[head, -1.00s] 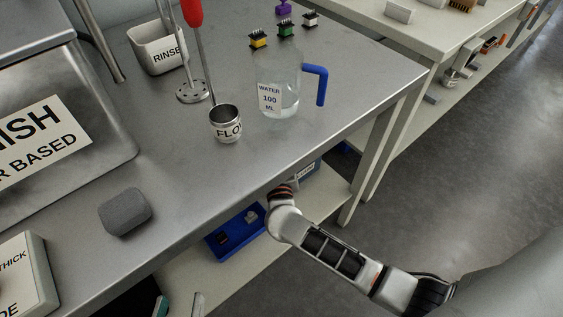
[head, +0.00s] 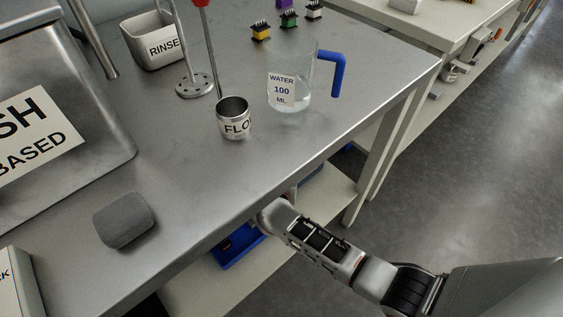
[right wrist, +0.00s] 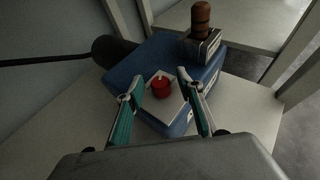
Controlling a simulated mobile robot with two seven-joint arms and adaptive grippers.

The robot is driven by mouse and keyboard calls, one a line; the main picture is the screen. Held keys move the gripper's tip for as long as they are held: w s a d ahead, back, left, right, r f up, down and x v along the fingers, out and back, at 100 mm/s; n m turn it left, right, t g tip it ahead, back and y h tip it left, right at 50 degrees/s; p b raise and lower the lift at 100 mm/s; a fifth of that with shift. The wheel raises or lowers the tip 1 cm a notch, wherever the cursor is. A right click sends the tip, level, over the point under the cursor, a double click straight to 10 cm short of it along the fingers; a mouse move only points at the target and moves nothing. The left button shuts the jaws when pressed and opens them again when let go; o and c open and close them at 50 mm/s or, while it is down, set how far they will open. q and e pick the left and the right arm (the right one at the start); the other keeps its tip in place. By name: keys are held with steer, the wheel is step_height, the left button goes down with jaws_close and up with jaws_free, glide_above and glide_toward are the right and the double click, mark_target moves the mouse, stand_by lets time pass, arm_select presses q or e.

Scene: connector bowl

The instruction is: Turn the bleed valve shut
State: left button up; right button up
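In the right wrist view a small red round knob (right wrist: 161,86), likely the bleed valve, sits on a pale square plate (right wrist: 156,106) on a blue box-like unit (right wrist: 137,66). My right gripper (right wrist: 160,77) is open, its two teal-padded fingers on either side of the knob. I see gaps between the knob and both fingers; the depth of the fingertips is unclear. In the head view my right arm reaches under the workbench edge, and its gripper is hidden there. My left gripper is not in view.
The unit stands on the pale lower shelf (right wrist: 245,105), with a brown-handled part (right wrist: 201,20) at its back right and a dark hose (right wrist: 45,60) at left. Above is the steel workbench (head: 180,150), with a water jug (head: 306,97) and a metal cup (head: 233,107) near its edge.

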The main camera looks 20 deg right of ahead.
steer(key=shift+w+d+f, duration=0.2)
steer(key=shift+w+f, duration=0.05)
steer(key=shift+f, duration=0.05)
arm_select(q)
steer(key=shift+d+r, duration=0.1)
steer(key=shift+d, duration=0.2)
arm_select(e)
steer(key=shift+w+r, duration=0.15)
steer(key=shift+w, duration=0.1)
jaws_close()
